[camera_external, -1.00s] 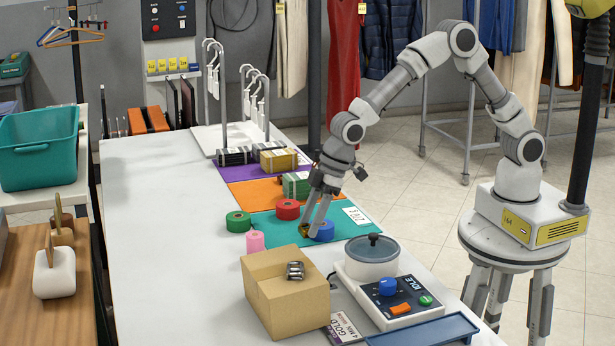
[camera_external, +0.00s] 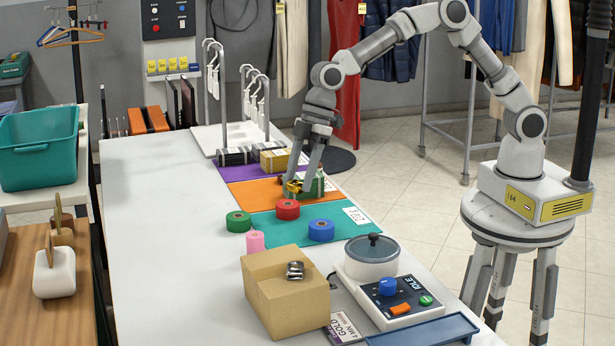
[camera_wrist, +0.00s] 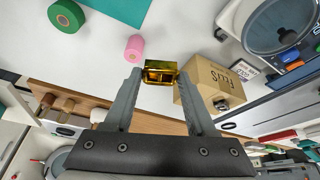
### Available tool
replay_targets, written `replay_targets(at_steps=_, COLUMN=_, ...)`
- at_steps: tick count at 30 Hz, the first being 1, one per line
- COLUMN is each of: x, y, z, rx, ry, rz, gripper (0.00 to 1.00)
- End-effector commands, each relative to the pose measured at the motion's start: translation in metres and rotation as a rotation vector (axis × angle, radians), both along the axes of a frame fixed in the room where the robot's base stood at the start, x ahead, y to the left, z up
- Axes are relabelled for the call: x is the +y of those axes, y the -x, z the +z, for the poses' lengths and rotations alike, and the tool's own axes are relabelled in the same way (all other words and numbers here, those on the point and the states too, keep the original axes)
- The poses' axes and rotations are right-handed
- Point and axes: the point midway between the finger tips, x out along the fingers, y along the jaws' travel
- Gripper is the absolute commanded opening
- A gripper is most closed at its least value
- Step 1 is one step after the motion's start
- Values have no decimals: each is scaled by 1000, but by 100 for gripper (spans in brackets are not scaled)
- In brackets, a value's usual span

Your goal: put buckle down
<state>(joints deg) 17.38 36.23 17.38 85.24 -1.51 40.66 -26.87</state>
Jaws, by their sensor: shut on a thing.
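The gold buckle (camera_wrist: 160,69) is held between the two fingertips of my gripper (camera_wrist: 159,79) in the wrist view. In the external view my gripper (camera_external: 298,186) is over the orange mat (camera_external: 245,193), in front of a green box (camera_external: 317,186). The small gold buckle (camera_external: 292,187) shows at its fingertips. I cannot tell whether the buckle touches the mat or hangs above it. The teal mat (camera_external: 272,228) lies nearer, with a red roll (camera_external: 287,210) and a blue roll (camera_external: 321,230) on it.
A purple mat (camera_external: 232,172) with strapped packs lies beyond. A green roll (camera_external: 238,222) and pink roll (camera_external: 255,241) stand left of the teal mat. A cardboard box (camera_external: 290,306) and a lidded machine (camera_external: 371,268) stand nearer. The table's left side is clear.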

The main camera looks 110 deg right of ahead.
Motion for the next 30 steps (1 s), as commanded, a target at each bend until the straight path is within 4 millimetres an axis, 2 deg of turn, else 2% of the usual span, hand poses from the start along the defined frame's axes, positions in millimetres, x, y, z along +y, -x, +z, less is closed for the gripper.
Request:
replay_targets(at_steps=1, x=13, y=-11, z=20, rx=0, ry=-5, rz=65, gripper=2)
replay_targets(at_steps=4, x=34, y=-27, z=37, rx=-3, ry=-10, rz=185, gripper=2)
replay_targets(at_steps=7, x=50, y=-37, z=48, rx=-7, ry=-16, rz=278, gripper=2)
replay_targets(at_steps=12, x=65, y=-46, z=58, rx=-13, ry=-21, rz=370, gripper=2)
replay_targets(at_steps=17, x=85, y=-53, z=49, rx=-13, ry=-23, rz=394, gripper=2)
replay_targets(at_steps=24, x=137, y=-70, z=16, rx=-13, ry=-23, rz=394, gripper=2)
replay_targets(at_steps=30, x=168, y=-82, z=-5, rx=-15, ry=-22, rz=391, gripper=2)
